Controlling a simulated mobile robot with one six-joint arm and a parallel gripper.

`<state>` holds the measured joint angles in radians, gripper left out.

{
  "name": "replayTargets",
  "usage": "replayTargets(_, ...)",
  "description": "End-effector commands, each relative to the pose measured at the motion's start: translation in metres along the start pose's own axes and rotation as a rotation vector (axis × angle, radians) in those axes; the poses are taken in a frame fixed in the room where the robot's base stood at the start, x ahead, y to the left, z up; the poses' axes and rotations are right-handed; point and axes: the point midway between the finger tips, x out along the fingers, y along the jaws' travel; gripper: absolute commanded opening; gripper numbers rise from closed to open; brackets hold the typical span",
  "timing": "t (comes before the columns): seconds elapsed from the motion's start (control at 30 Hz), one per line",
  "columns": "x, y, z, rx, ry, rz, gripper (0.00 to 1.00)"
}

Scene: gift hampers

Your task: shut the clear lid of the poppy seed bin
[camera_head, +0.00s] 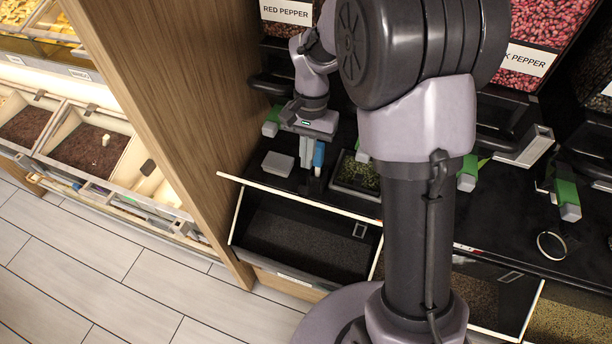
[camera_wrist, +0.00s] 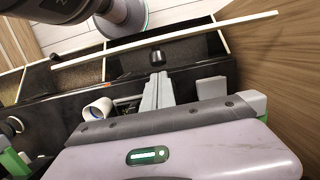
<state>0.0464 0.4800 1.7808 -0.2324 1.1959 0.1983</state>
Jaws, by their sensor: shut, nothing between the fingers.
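The poppy seed bin (camera_head: 262,262) is the dark-seeded bin at the front left of the counter in the head view. Its clear lid stands raised, its pale edge (camera_head: 290,198) crossing above the bin's back; the same edge (camera_wrist: 235,25) crosses the upper wrist view. The clear panel itself is hard to make out. My gripper (camera_head: 306,163) is over the black shelf behind the lid, on the far side from the bin's opening. In the wrist view its fingers (camera_wrist: 157,85) are together and empty, pointing toward the lid. Whether they touch it cannot be told.
A grey box (camera_head: 278,164) lies left of my gripper. A blue cylinder (camera_head: 319,154) and a tray of green bits (camera_head: 357,172) are right of it. A wooden panel (camera_head: 175,110) bounds the left side.

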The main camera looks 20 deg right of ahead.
Motion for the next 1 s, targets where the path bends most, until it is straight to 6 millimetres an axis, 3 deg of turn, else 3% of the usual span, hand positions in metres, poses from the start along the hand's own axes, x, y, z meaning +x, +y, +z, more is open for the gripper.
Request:
replayTargets(0.1, 0.026, 0.0, 0.0, -0.001, -0.001, 0.002, 0.0)
replayTargets(0.3, 0.048, 0.0, -0.001, -0.001, 0.001, 0.0, 0.0)
replayTargets(1.0, 0.054, -0.008, 0.0, -0.002, 0.054, -0.001, 0.0)
